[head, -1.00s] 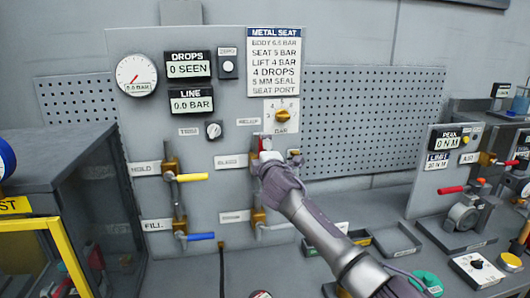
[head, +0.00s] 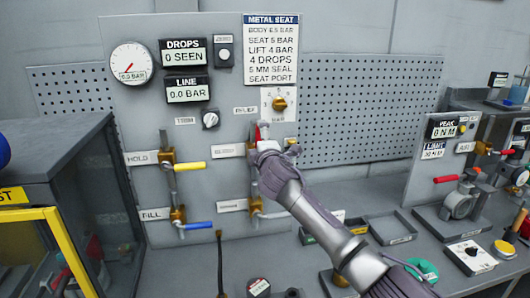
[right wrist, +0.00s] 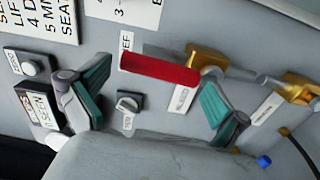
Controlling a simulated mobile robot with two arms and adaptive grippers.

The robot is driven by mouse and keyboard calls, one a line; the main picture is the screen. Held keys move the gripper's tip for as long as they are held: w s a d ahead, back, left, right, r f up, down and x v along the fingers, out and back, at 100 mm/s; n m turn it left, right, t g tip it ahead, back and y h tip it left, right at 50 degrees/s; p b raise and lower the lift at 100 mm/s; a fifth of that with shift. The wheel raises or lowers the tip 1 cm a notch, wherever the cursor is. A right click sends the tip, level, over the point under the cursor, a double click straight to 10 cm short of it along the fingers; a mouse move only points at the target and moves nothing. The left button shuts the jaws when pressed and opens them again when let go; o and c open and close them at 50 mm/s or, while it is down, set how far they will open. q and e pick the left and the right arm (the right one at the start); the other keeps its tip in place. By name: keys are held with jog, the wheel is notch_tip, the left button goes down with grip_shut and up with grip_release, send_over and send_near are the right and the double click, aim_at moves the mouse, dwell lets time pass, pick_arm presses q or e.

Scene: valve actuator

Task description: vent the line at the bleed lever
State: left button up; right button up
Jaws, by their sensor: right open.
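The red bleed lever (head: 262,131) is on the grey panel at the BLEED label, partly hidden by my right gripper in the head view. In the right wrist view the red lever (right wrist: 160,69) sticks out from a brass valve (right wrist: 208,60). My right gripper (head: 268,148) is in front of that valve. In the right wrist view its two green-padded fingers (right wrist: 155,100) are wide apart, with the lever showing between them. I cannot tell whether either finger touches it. The LINE display (head: 187,89) reads 0.0 BAR. My left gripper is out of view.
A yellow HOLD lever (head: 190,166) and a blue FILL lever (head: 198,225) stick out left of my right arm. A brass knob (head: 279,104) sits just above the gripper. Trays (head: 391,228) and a torque station (head: 440,150) are at the right.

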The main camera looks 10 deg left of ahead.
jog(key=v, duration=1.1)
jog(key=shift+s, duration=0.15)
